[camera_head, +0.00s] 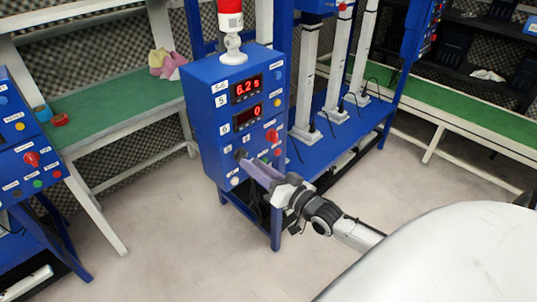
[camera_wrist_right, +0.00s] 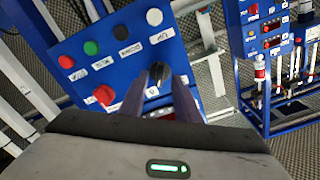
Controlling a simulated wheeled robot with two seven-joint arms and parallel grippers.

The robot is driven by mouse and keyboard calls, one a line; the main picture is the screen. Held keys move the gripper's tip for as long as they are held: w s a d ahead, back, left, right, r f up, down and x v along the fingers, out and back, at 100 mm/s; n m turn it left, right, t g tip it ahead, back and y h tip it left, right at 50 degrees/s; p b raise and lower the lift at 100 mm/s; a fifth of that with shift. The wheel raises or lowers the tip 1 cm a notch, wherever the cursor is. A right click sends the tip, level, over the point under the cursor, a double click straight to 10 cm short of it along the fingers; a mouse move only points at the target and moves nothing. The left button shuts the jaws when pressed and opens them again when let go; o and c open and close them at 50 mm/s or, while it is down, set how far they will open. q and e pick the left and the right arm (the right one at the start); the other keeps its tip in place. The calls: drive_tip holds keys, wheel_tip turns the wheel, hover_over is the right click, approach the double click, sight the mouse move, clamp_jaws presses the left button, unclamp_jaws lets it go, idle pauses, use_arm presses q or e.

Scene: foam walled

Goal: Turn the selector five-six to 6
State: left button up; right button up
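The blue control box (camera_head: 205,135) stands on a blue frame. White labels reading 5 (camera_head: 222,100) and 6 (camera_head: 225,127) sit beside its two red displays. A black selector knob (camera_head: 240,154) is low on the front face; it also shows in the wrist view (camera_wrist_right: 158,72). Its exact pointing direction is too small to tell. My right gripper (camera_head: 247,163) is at the panel by this knob. In the wrist view its two purple fingers (camera_wrist_right: 160,80) are apart, one on each side of the knob; I cannot tell whether they touch it. My left gripper is not in view.
A red knob (camera_head: 271,135) and several push buttons share the panel close to my fingers. A red and white lamp (camera_head: 231,25) tops the box. Another blue panel (camera_head: 25,165) stands at left. A green-topped bench (camera_head: 110,108) is behind. Open floor lies in front.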

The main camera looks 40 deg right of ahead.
drive_tip(key=s, duration=0.7)
drive_tip(key=shift+d, duration=0.3)
